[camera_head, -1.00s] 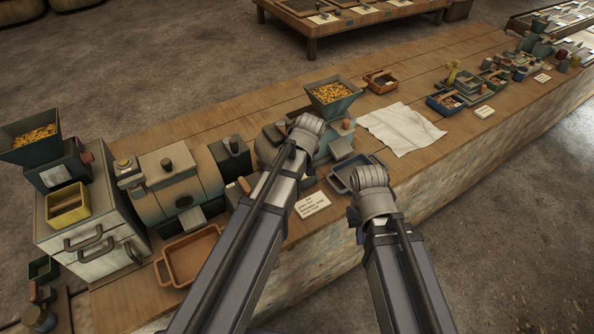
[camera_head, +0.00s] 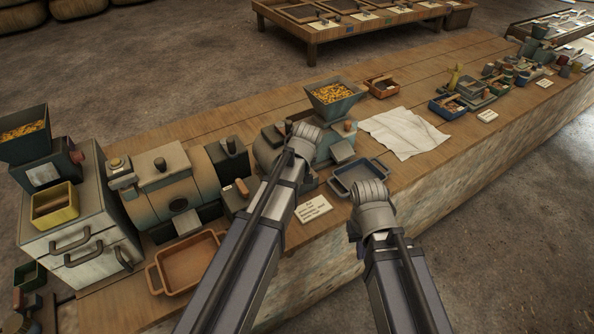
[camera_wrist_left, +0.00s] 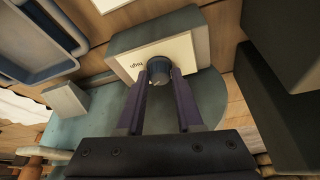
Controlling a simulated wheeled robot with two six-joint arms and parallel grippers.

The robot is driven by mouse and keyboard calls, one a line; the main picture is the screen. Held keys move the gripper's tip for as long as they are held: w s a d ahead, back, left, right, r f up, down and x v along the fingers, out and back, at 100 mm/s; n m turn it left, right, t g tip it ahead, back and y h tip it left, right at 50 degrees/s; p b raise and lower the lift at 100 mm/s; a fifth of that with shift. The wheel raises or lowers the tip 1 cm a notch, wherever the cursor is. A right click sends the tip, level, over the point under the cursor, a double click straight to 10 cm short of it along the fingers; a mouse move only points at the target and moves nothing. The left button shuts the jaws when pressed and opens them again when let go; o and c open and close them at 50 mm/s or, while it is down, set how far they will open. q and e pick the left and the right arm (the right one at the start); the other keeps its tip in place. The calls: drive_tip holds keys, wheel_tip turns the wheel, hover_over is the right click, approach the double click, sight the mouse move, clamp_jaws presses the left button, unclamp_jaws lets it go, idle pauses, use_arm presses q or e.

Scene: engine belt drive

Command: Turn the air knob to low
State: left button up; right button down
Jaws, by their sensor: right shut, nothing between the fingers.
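In the left wrist view the air knob (camera_wrist_left: 159,70), dark and round, sits on a pale panel (camera_wrist_left: 188,50) of a grey box, with the word "high" beside it. The two purple fingers of my left gripper (camera_wrist_left: 160,80) stand on either side of the knob, tips level with it. I cannot tell whether they press on it. In the head view my left wrist hides the knob, in front of the teal machine with a hopper (camera_head: 345,93). My right gripper (camera_head: 353,228) is shut and empty, mostly behind its wrist, in front of the bench edge.
A blue tray (camera_head: 341,185) lies between my arms, with a white label card (camera_head: 313,208) left of it. A white cloth (camera_head: 402,132) lies to the right. A barrel-shaped machine (camera_head: 165,201) and a terracotta tray (camera_head: 187,267) are on the left.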

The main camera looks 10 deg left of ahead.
use_arm(q)
clamp_jaws()
drive_tip(key=shift+n, duration=0.3)
drive_tip(key=n, duration=0.2)
drive_tip(key=n+g+y, duration=0.1)
drive_tip(key=n, duration=0.2)
drive_tip(key=shift+w+d+n+g+y, duration=0.15)
drive_tip(key=shift+w+n+g+y, duration=0.1)
drive_tip(key=shift+n+g+y, duration=0.15)
drive_tip(key=n+g, duration=0.2)
drive_tip(key=n, duration=0.3)
drive_tip(key=shift+n, duration=0.4)
drive_tip(key=shift+o, duration=2.3)
unclamp_jaws()
drive_tip(key=shift+y, duration=0.3)
